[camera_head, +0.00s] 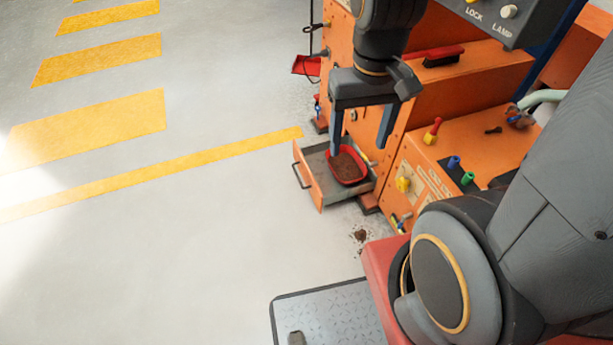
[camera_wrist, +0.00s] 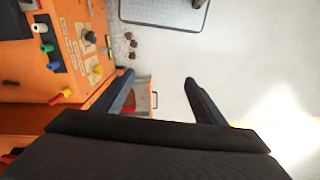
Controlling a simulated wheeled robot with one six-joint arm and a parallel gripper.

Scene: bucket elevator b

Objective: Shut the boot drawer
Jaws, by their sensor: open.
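The boot drawer (camera_head: 311,178) is pulled out at the foot of the orange machine, with a bar handle (camera_head: 298,175) on its orange front. A red tray (camera_head: 347,167) filled with brown material lies inside it. My gripper (camera_head: 362,147) is open and empty, and in the head view it overlaps the drawer from above; the height between them is hard to judge. In the wrist view the handle (camera_wrist: 154,99) shows between the fingers of my gripper (camera_wrist: 160,88), nearer the left finger, which hides part of the drawer (camera_wrist: 142,101).
The orange machine (camera_head: 430,95) stands to the right of the drawer, with knobs and a red brush (camera_head: 443,56) on it. Brown clumps (camera_head: 360,236) lie on the floor near the drawer. A metal plate (camera_head: 325,315) lies at the bottom. The floor to the left is clear.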

